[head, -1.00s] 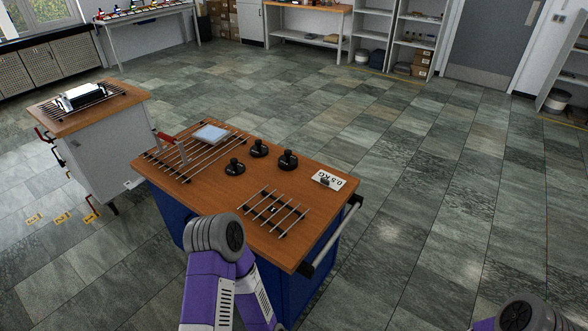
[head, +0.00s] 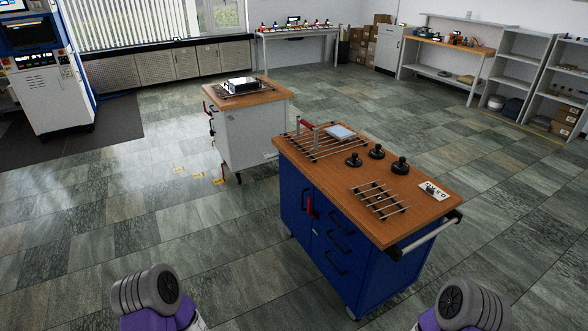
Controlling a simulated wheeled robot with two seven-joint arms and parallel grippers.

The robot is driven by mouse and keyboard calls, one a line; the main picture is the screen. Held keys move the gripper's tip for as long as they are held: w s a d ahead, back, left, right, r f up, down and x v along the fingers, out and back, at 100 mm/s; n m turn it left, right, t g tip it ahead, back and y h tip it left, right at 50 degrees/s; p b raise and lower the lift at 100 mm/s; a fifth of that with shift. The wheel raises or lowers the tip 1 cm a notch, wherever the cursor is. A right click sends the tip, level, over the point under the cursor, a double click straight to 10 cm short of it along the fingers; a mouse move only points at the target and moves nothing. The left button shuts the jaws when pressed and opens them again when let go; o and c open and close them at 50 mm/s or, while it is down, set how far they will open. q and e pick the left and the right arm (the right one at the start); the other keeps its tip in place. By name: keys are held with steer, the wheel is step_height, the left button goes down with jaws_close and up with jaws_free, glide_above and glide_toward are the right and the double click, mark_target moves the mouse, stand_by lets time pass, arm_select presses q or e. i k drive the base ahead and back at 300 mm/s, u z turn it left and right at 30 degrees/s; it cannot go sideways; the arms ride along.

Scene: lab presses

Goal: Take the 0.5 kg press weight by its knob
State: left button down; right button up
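Three black press weights with knobs stand upright on the wooden top of the blue cart (head: 303,160): a left one (head: 354,160), a middle one (head: 376,152) and a right one (head: 400,166). The right one looks the largest. I cannot read any mass on them. A white card (head: 437,194) near the cart's right end carries large upside-down print, apparently 0.5 KG, with a small dark object (head: 430,190) on it that is too small to identify. Parts of both my arms show at the bottom edge, well short of the weights. Neither gripper is in view.
A push bar (head: 430,236) juts from the right end. A white cabinet (head: 250,138) stands behind left. Floor in front is clear.

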mark_target(354, 160)
steer(key=u, duration=2.95)
steer(key=i, duration=0.1)
steer(key=z, duration=2.1)
steer(key=i, duration=1.8)
steer(key=z, duration=1.5)
steer(key=i, duration=0.75)
steer(key=z, duration=0.75)
